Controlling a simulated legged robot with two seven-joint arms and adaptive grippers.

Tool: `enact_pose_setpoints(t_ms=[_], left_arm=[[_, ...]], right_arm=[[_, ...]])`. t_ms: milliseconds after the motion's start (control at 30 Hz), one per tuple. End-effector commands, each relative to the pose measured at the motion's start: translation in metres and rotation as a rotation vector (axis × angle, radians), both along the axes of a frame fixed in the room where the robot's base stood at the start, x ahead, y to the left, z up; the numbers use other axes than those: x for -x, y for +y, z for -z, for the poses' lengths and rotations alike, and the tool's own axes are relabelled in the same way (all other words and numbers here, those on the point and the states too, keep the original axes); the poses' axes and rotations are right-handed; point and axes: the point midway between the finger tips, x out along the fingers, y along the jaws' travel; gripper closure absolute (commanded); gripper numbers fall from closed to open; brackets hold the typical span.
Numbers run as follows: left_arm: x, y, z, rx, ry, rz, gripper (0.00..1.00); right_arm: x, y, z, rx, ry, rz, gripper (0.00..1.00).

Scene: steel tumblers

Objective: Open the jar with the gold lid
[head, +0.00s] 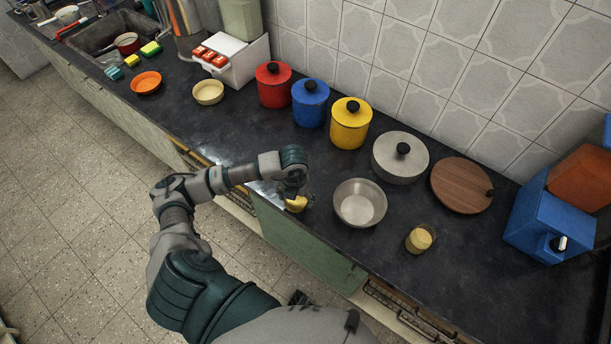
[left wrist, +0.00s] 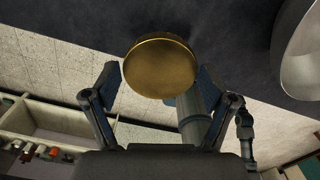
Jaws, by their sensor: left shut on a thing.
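My left gripper (head: 294,196) is at the front edge of the dark counter. In the left wrist view its two fingers (left wrist: 152,88) are closed in on either side of a round gold lid (left wrist: 160,66), which faces the camera. In the head view the gold lid (head: 296,205) shows partly below the gripper. What lies beneath the lid is hidden, so I cannot tell whether a jar is under it. A small clear jar-like container with a pale yellow round top or contents (head: 419,240) stands to the right. My right gripper is not in view.
A steel bowl (head: 360,203) stands just right of the gripper. Behind are red (head: 273,86), blue (head: 310,103) and yellow (head: 350,124) canisters, a grey lidded pot (head: 400,158) and a wooden disc (head: 461,186). Counter to the gripper's left is mostly clear.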

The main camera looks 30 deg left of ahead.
Motion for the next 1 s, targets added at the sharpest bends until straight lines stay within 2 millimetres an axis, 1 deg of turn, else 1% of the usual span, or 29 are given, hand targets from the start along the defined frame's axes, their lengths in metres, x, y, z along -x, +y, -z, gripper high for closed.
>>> enact_pose_setpoints(t_ms=[33, 200, 300, 400, 500, 567, 767, 867, 967, 1000], left_arm=[[-0.015, 0.006, 0.000, 0.001, -0.001, -0.006, 0.58], [-0.059, 0.026, 0.005, 0.001, 0.000, -0.003, 0.58], [-0.077, 0.035, 0.006, -0.001, -0.001, 0.000, 0.58], [-0.088, 0.042, 0.008, -0.001, -0.001, 0.002, 0.58], [-0.092, 0.045, 0.010, 0.001, 0.000, 0.003, 0.58], [-0.093, 0.046, 0.015, 0.002, 0.001, 0.004, 0.58], [-0.092, 0.046, 0.043, 0.002, 0.004, 0.003, 0.58], [-0.093, 0.046, 0.045, 0.001, 0.000, 0.004, 0.58], [-0.092, 0.046, 0.045, 0.001, 0.000, 0.004, 0.58], [-0.092, 0.046, 0.045, 0.000, 0.000, 0.004, 0.07]], right_arm=[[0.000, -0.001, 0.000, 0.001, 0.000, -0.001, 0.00], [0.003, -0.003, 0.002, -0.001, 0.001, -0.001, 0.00], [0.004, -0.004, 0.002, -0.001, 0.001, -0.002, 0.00], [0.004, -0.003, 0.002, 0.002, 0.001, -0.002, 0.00], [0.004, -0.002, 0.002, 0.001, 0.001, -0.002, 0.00], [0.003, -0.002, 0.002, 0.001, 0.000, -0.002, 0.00], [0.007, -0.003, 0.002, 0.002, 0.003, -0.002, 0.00], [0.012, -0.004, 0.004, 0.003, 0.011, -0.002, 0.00], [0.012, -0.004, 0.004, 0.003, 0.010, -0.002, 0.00], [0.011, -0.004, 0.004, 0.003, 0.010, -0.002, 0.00]])
